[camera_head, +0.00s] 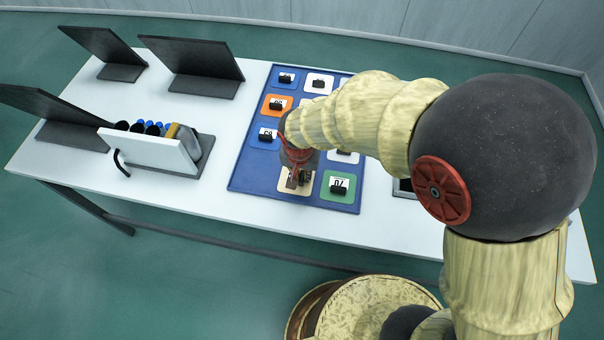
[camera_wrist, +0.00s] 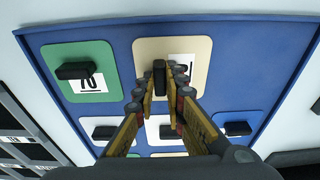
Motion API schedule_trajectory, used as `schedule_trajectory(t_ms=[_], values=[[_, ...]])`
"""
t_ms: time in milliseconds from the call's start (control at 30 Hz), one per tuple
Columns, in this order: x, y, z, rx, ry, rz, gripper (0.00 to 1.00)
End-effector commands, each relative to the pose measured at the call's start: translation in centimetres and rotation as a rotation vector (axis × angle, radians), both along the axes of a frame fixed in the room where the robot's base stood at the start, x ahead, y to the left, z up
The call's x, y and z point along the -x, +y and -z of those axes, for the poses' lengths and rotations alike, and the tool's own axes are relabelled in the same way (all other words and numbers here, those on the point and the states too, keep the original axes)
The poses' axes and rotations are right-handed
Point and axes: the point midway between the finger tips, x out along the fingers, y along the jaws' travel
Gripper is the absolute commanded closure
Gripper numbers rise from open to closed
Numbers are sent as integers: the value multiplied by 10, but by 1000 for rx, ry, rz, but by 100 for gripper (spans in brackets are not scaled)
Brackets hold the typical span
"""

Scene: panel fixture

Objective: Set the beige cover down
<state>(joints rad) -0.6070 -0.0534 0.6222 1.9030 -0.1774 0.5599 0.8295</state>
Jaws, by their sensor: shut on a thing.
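The beige cover (camera_head: 284,187) is a rounded square plate with a black handle and a white label. It is at the near edge of the blue board (camera_head: 245,180), left of the green cover (camera_head: 338,187). My gripper (camera_head: 297,179) points down at it and is shut on its black handle. In the wrist view the beige cover (camera_wrist: 196,50) lies flat over the board, with the handle (camera_wrist: 160,75) between my fingertips (camera_wrist: 160,92). I cannot tell whether it touches the board or hovers just above. My gripper hides part of its label.
Several other covers, including an orange one (camera_head: 276,105), sit on the board. A white-fronted holder (camera_head: 150,150) and dark upright panels (camera_head: 195,62) stand on the white table (camera_head: 225,115) to the left. A dark gridded tray (camera_wrist: 22,130) lies beside the board.

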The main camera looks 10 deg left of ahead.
Motion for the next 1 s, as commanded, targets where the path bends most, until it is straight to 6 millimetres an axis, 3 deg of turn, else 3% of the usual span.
schedule_trajectory(t_ms=[333, 667, 767, 1000], values=[[0, 0, 0, 0, 0, 0, 70], [0, 0, -3, 0, 0, 0, 70], [1, 0, -12, 0, -1, 0, 70], [7, 1, -60, -2, -3, 0, 70]])
